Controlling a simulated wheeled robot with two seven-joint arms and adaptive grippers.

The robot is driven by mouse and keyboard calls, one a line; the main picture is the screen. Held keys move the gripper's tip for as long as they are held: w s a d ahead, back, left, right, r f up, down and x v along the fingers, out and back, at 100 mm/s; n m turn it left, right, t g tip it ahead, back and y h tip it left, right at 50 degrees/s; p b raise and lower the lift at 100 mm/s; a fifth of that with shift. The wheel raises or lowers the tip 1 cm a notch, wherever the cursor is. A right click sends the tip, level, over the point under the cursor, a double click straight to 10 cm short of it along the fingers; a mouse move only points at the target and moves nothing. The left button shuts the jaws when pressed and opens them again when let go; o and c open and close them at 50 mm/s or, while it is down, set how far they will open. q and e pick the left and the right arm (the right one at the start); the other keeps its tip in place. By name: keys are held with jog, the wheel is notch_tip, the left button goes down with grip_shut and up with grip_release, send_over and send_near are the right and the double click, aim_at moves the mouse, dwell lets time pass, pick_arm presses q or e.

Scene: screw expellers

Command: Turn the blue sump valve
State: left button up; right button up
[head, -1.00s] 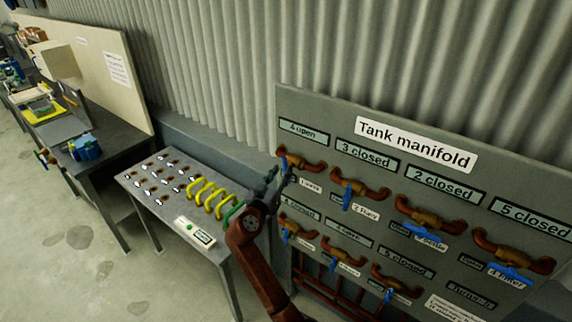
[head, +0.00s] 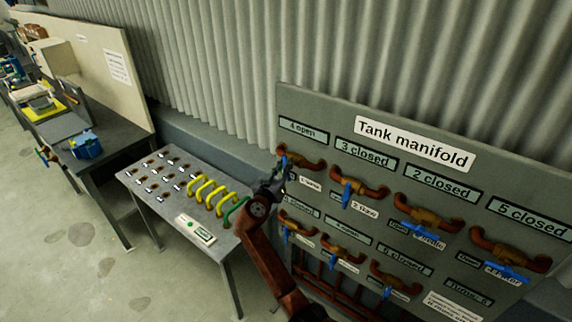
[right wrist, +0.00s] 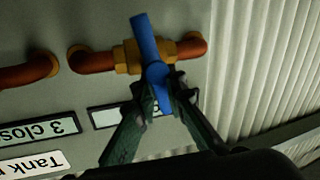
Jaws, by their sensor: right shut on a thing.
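The top-left valve on the tank manifold panel (head: 350,115) has a blue lever, which in the right wrist view (right wrist: 148,45) stands steeply across its brass body (right wrist: 128,57) and copper pipe. My right gripper (head: 281,178) is at this valve, under the "4 open" label. In the right wrist view its two dark fingers (right wrist: 158,86) are shut on one end of the blue lever and partly hide it. The small name tags are too blurred to show which valve is the sump one. My left gripper is out of view.
Other blue-handled valves sit close by, such as the one under "3 closed" (head: 347,190) and a lower row (head: 296,228). A grey table with yellow hoops (head: 207,192) stands left of the panel. Corrugated wall (head: 220,60) lies behind.

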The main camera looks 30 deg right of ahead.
grip_shut()
jog(key=shift+n, duration=0.3)
jog(key=n+p, duration=0.3)
jog(key=n, duration=0.1)
jog(key=shift+w+a+g+y, duration=0.2)
jog(key=shift+w+g+y, duration=0.15)
jog(key=shift+g+y, duration=0.05)
jog(key=shift+w+a+f+n+g+p, duration=0.15)
jog(key=shift+n+g+p, duration=0.1)
jog(key=shift+n+p, duration=0.35)
jog(key=shift+w+d+f+n+g+p, duration=0.1)
jog(key=shift+n+g+p, duration=0.2)
jog(key=shift+n+p, duration=0.35)
jog(key=shift+w+a+f+n+g+p, duration=0.15)
jog(key=shift+n+g+p, duration=0.2)
jog(key=shift+n, duration=0.4)
jog(key=shift+s+d+f, duration=0.1)
